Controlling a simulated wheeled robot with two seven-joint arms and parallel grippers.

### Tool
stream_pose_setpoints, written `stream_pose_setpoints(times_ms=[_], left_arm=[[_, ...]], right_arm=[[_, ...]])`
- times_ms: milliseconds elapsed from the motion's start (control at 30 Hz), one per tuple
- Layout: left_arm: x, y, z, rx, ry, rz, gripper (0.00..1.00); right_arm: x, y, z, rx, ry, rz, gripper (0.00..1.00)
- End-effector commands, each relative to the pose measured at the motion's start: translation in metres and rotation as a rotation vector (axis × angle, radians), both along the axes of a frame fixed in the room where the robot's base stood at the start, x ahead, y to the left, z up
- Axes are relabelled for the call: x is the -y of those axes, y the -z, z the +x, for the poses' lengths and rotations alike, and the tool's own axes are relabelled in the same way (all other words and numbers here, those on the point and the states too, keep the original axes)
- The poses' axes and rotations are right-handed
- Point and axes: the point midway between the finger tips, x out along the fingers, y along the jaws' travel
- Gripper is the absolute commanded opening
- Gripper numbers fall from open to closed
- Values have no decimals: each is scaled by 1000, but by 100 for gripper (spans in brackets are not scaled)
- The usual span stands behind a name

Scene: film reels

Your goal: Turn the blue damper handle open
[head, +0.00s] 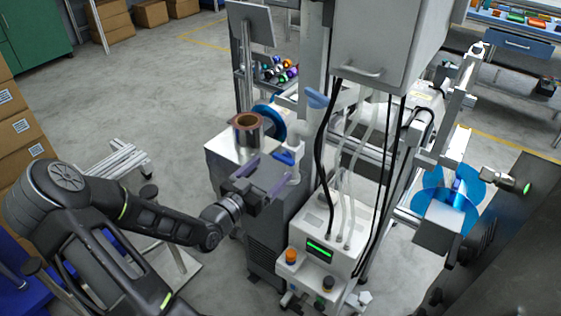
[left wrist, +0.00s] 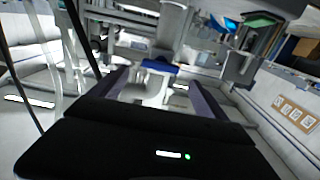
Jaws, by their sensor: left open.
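A blue handle (head: 285,157) sits on a white pipe fitting beside the tall machine column, just beyond my left gripper in the head view. In the left wrist view the blue handle (left wrist: 160,66) lies across the top of the white pipe, framed between the two fingers. My left gripper (head: 272,167) is open, with its purple-grey fingers apart and nothing between them that I can see as held. Whether a finger touches the handle I cannot tell. My right gripper is not in view.
A second blue part (head: 317,97) is higher on the column. A copper-coloured roll (head: 247,121) stands on a grey cabinet left of the pipe. A white control box (head: 322,235) with black cables and pale hoses is close on the right. Open floor (head: 150,80) lies at left.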

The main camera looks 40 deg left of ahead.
Motion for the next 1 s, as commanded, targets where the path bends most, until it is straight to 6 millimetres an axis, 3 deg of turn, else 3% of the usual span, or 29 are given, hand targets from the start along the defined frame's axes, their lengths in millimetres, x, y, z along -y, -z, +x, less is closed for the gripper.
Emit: stream_pose_setpoints(times_ms=[300,700,1000], left_arm=[[-1,1,47,1,1,-1,85],[-1,0,56,-1,1,0,85],[-1,0,55,-1,1,0,60]], right_arm=[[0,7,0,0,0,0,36],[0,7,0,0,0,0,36],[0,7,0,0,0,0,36]])
